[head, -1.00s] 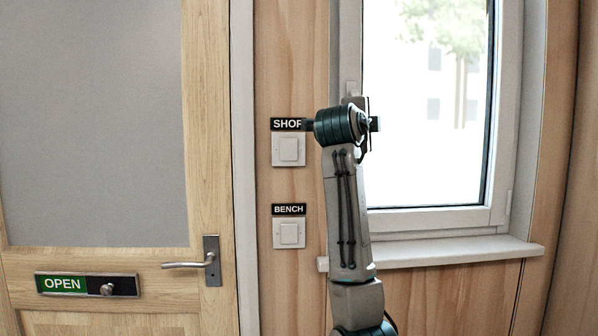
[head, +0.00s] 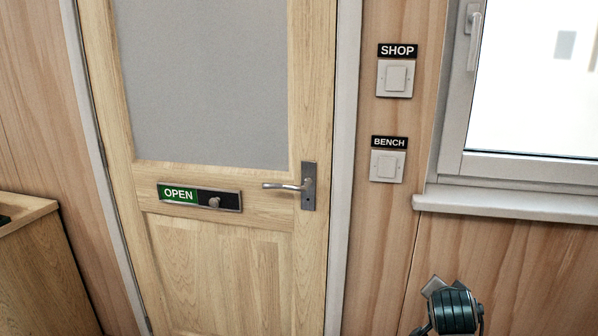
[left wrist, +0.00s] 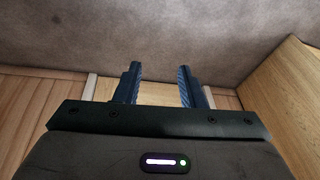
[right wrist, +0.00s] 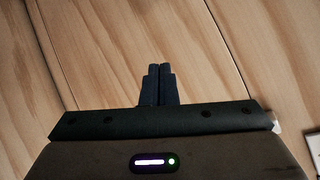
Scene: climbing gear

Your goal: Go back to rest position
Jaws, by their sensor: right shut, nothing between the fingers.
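My left gripper (left wrist: 160,72) shows in the left wrist view, its two blue-black fingers apart with nothing between them. It does not show in the head view. My right gripper (right wrist: 159,70) shows in the right wrist view with its fingers together and nothing held, in front of wood panelling. In the head view, part of my right arm (head: 452,308) shows at the bottom right, below the window; its fingers cannot be made out there.
A wooden door with a lever handle (head: 290,187) and a sliding sign (head: 200,196) reading OPEN is closed ahead. Switches labelled SHOP (head: 395,79) and BENCH (head: 387,166) are right of it. A window sill (head: 515,204) juts out at right; a wooden cabinet (head: 40,265) stands at left.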

